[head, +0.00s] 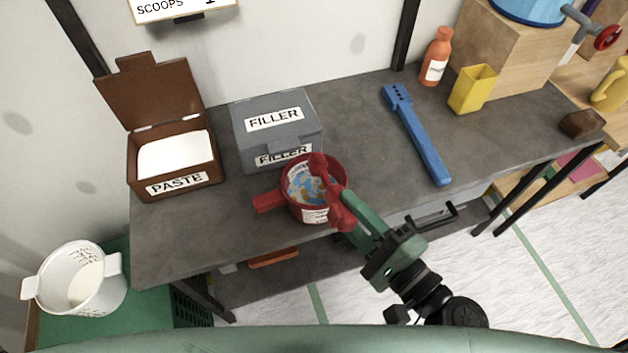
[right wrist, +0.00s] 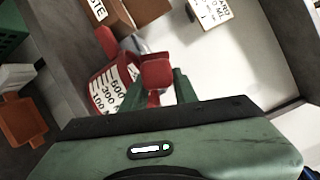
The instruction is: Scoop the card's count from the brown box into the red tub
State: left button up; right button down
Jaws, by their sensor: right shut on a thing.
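The brown box (head: 133,172) labelled PASTE stands at the left of the table, lid open, with white paste (head: 175,155) inside. The red tub (head: 318,213) is by the front edge, right of the box; blue and tan patches show inside it. Its marked side shows in the right wrist view (right wrist: 112,92). My right gripper (head: 343,207) is shut on a red handle-like part at the tub's right side. I cannot tell whether the tub touches the table. The card (head: 180,8) reads SCOOPS; its number is cut off. My left gripper is not in view.
A grey FILLER box (head: 305,110) stands just behind the tub. A long blue tool (head: 420,140) lies to the right. An orange bottle (head: 437,58) and a yellow cup (head: 472,90) stand at the back. A white tub (head: 85,285) is lower left.

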jog(key=shift+a+f+m+t+b, duration=0.1)
jog(key=shift+f+m+t+b, duration=0.15)
jog(key=shift+m+b, duration=0.55)
jog(key=shift+f+m+t+b, duration=0.25)
jog(key=shift+m+b, duration=0.35)
jog(key=shift+b, duration=0.35)
jog(key=shift+r+m+t+b, duration=0.1)
jog(key=shift+m+t+b, duration=0.3)
jog(key=shift+m+b, duration=0.3)
